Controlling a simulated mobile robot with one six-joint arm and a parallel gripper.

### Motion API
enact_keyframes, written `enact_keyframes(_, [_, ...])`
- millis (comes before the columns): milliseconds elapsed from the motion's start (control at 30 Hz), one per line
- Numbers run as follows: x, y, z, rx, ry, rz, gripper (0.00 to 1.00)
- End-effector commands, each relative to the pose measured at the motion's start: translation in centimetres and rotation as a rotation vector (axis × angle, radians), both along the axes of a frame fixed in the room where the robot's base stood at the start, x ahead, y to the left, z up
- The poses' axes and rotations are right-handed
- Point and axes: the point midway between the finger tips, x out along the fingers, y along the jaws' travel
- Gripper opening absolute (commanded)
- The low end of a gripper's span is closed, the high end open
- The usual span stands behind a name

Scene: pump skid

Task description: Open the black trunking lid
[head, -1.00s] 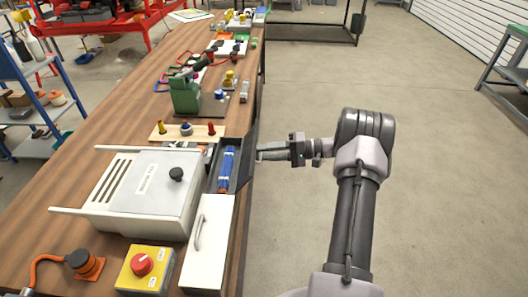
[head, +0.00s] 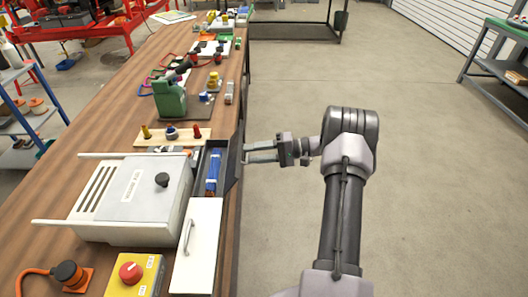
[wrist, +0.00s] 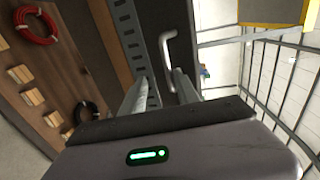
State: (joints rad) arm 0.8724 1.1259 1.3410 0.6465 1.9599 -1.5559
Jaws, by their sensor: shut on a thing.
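The black trunking lid (head: 235,166) stands swung up along the right side of the open trunking (head: 203,160) at the table's right edge in the head view. Blue cables (head: 212,172) lie inside the trunking. My gripper (head: 246,153) reaches in from the right, its fingertips at the lid, and is shut on it. The lid's exact place between the fingertips is hard to make out. In the wrist view, the two fingers of my gripper (wrist: 160,85) point up the picture, with a dark strip between them.
A white panel with a handle (head: 196,245) lies just in front of the trunking. A grey-white box (head: 130,195) stands to its left, and a yellow box with a red knob (head: 135,275) in front. The floor right of the table (head: 270,220) is clear.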

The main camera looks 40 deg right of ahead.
Motion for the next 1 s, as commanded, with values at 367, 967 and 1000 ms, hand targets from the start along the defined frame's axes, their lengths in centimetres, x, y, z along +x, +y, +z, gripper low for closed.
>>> enact_keyframes(367, [-5.6, -7.8, 1.7, -0.003, 0.0, -0.006, 0.31])
enact_keyframes(967, [-10.1, -13.8, 2.6, -0.002, 0.0, -0.002, 0.31])
enact_keyframes(1000, [-10.1, -13.8, 2.6, -0.002, 0.0, -0.002, 0.31])
